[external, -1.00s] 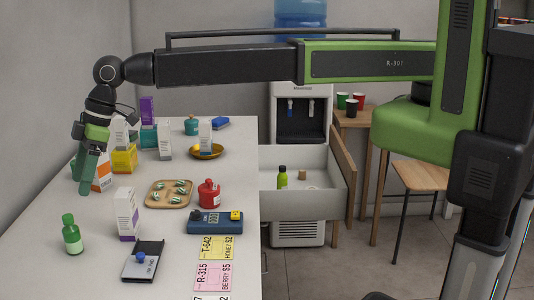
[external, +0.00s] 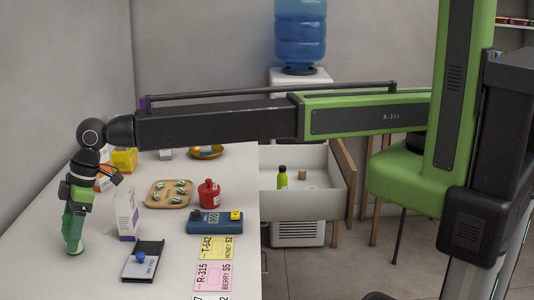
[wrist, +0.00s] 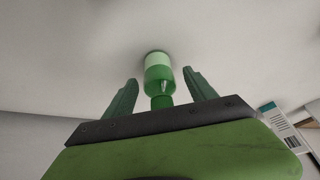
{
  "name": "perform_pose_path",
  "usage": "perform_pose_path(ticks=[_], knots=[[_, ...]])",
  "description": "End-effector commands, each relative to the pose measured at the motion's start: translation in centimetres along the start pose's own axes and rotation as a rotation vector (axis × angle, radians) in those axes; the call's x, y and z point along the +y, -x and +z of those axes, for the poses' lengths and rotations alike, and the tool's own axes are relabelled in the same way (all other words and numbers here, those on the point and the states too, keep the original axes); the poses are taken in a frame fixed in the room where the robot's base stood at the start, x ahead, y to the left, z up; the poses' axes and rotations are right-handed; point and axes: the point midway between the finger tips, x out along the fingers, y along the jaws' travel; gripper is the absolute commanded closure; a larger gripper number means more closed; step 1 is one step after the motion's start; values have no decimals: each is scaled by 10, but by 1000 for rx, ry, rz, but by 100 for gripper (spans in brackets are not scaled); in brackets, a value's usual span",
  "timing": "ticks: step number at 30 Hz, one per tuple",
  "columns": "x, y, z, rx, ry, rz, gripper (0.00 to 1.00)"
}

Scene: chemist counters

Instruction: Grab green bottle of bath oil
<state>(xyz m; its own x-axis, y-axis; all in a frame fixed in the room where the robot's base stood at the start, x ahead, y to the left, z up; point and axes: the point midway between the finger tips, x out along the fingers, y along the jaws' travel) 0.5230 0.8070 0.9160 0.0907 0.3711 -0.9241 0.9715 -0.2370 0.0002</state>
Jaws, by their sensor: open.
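The green bottle (wrist: 158,76) with a pale label stands on the counter. In the wrist view it shows between the two open fingers of my gripper (wrist: 162,95), with a gap on each side. In the external view my gripper (external: 74,246) points down over the bottle's spot, and its fingers hide most of the bottle. I cannot tell there how far the fingertips are from the counter.
A white and purple carton (external: 126,214) stands just right of my gripper. A wooden tray (external: 150,197), a red bottle (external: 209,193) and a blue device (external: 212,222) are farther right. An open drawer (external: 310,204) juts out beside the counter.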

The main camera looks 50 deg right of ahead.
Motion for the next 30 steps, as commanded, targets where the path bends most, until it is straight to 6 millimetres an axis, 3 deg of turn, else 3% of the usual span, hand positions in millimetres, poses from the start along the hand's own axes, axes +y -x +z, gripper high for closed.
perform_pose_path(ticks=[5, 19, 26, 30], knots=[[0, 2, 0, 0, 0, 0, 38], [0, 2, 0, 0, 0, 0, 99], [0, 3, -1, 0, 0, 0, 100], [0, 14, -5, 0, 0, 0, 100]])
